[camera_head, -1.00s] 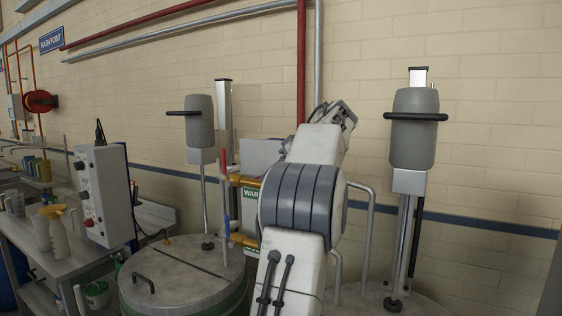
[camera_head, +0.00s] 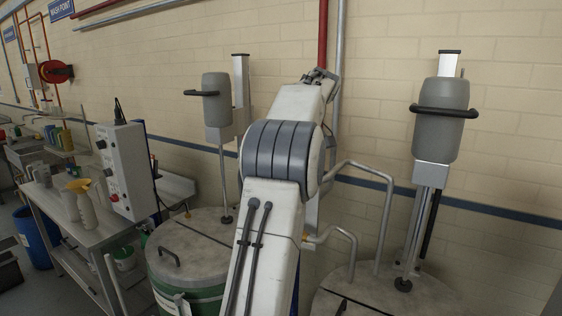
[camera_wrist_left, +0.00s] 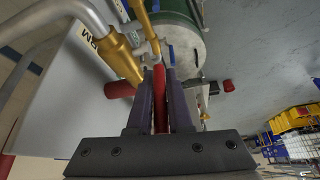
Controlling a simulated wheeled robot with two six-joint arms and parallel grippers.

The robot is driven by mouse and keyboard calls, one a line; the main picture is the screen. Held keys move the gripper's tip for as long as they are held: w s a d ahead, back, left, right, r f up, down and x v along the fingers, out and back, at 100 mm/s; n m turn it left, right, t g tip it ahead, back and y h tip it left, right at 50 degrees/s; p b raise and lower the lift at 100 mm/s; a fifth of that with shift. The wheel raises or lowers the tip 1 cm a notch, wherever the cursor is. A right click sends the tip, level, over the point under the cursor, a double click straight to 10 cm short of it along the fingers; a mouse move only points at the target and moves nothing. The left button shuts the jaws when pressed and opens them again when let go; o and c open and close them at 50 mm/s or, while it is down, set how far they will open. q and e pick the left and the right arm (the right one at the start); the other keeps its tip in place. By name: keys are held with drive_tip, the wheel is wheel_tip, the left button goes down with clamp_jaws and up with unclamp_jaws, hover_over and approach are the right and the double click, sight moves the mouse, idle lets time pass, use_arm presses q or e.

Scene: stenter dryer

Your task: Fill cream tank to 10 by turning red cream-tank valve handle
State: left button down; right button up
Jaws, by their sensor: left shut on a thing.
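In the left wrist view a red valve handle (camera_wrist_left: 159,98) runs between the two dark fingers of my left gripper (camera_wrist_left: 160,78), which is shut on it. The handle meets a pale valve fitting beside brass-coloured pipes (camera_wrist_left: 121,57). In the head view my own arm hides the left gripper and the valve. Two tanks with grey lids show there: a green one (camera_head: 206,303) left of the arm and another (camera_head: 345,292) to its right. I cannot tell which is the cream tank, and no level reading is legible. My right gripper is not in view.
Metal pipes (camera_head: 384,215) rise beside the right tank. Grey mixer units stand over the left tank (camera_head: 216,98) and right tank (camera_head: 442,120). A control box (camera_head: 122,172) and a bench (camera_head: 80,237) stand at the left. Another red handle (camera_wrist_left: 120,90) lies near my fingers.

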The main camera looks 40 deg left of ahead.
use_arm(q)
drive_tip(key=shift+r, duration=0.1)
drive_tip(key=c, duration=0.8)
unclamp_jaws()
drive_tip(key=shift+c, duration=0.2)
drive_tip(key=p+v, duration=0.2)
drive_tip(key=v, duration=0.8)
drive_tip(key=shift+d, duration=0.15)
drive_tip(key=shift+r, duration=0.1)
